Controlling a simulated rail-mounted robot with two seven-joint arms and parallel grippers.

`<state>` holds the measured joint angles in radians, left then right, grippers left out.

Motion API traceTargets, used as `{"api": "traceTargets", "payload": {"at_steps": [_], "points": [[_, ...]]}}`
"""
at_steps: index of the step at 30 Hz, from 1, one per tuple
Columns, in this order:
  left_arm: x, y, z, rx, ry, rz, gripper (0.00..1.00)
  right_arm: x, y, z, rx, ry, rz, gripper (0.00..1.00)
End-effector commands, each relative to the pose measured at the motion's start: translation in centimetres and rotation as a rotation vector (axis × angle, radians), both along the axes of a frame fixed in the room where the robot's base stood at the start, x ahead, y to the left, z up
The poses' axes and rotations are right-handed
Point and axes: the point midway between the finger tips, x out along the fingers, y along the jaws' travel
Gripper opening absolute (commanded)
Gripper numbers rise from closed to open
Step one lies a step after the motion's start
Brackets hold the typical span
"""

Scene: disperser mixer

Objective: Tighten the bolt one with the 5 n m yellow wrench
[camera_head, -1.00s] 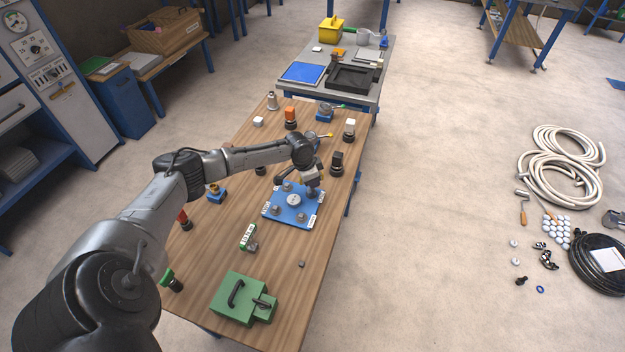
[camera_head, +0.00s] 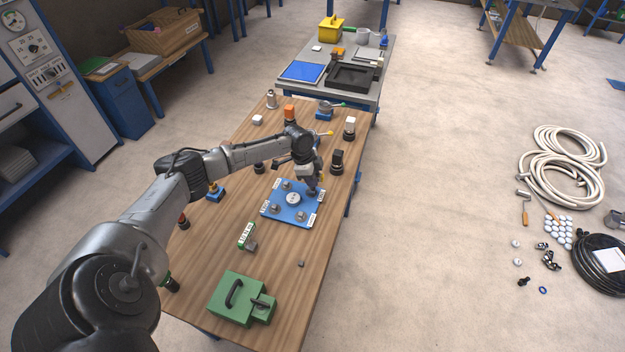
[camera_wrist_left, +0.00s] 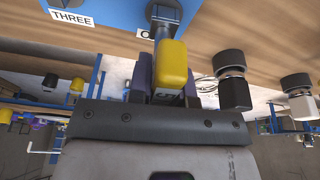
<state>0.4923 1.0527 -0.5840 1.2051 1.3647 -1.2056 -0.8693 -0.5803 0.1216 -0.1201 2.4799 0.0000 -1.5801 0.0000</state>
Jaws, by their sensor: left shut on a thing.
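My left gripper (camera_head: 312,188) is shut on the yellow wrench over the far right corner of the blue plate (camera_head: 268,211). In the left wrist view, the wrench's yellow grip (camera_wrist_left: 172,66) sits between the fingers and a "5" shows below it. Its metal shaft runs up to a dark square head (camera_wrist_left: 165,12) beside a label starting with "O", partly covered. The arm largely hides this corner in the head view, so I cannot tell whether the wrench is fully seated on bolt one. The label "THREE" (camera_wrist_left: 71,15) lies left of it. My right gripper is not in view.
The wooden table (camera_head: 215,245) holds a green case (camera_head: 235,297) in front and a small green-labelled stand (camera_head: 247,238). A black knob (camera_head: 337,160), a white-topped one (camera_head: 349,128) and an orange-topped one (camera_head: 290,113) stand near the arm. The table's right edge is close to the plate.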

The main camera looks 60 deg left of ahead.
Motion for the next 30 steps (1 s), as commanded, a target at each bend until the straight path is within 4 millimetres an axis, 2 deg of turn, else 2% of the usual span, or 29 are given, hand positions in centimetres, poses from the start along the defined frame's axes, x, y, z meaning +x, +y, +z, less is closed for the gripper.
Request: {"api": "traceTargets", "payload": {"at_steps": [1, 16, 30], "points": [[-0.1, 0.0, -0.5, 0.003, 0.004, -0.018, 0.00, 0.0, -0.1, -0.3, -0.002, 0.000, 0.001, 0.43], [-0.2, 0.0, -0.6, 0.004, 0.006, -0.072, 0.00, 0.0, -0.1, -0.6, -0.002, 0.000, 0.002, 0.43], [-0.3, -0.1, -0.7, 0.003, 0.007, -0.471, 0.00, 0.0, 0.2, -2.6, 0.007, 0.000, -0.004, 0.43]]}}
